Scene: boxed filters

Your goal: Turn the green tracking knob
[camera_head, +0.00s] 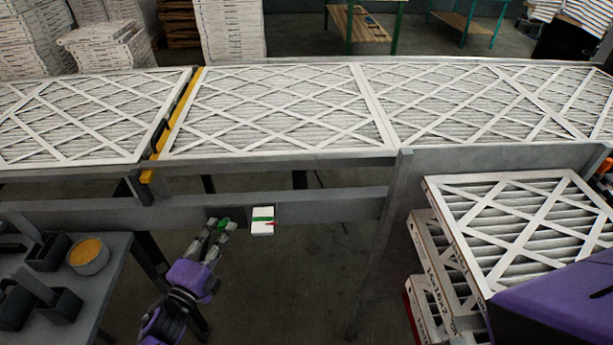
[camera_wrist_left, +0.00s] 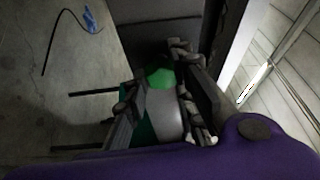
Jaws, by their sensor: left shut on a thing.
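The green tracking knob (camera_head: 222,224) is on the front beam below the filter conveyor, mostly covered by my left gripper. In the left wrist view the green knob (camera_wrist_left: 158,77) shows between the fingers, with a pale grey body and more green nearer the wrist. My left gripper (camera_head: 215,232) reaches up to the knob from below and is shut on it; its fingers also show in the left wrist view (camera_wrist_left: 160,88). A white panel (camera_head: 262,228) with a green band and a red pointer is just right of the knob. My right gripper is not in view.
Large framed filters (camera_head: 280,105) lie along the conveyor above the beam (camera_head: 330,206). A grey table (camera_head: 95,275) with black bins and a round orange-filled container (camera_head: 89,257) stands at left. Stacked boxed filters (camera_head: 510,225) stand at right. Open floor lies below the beam.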

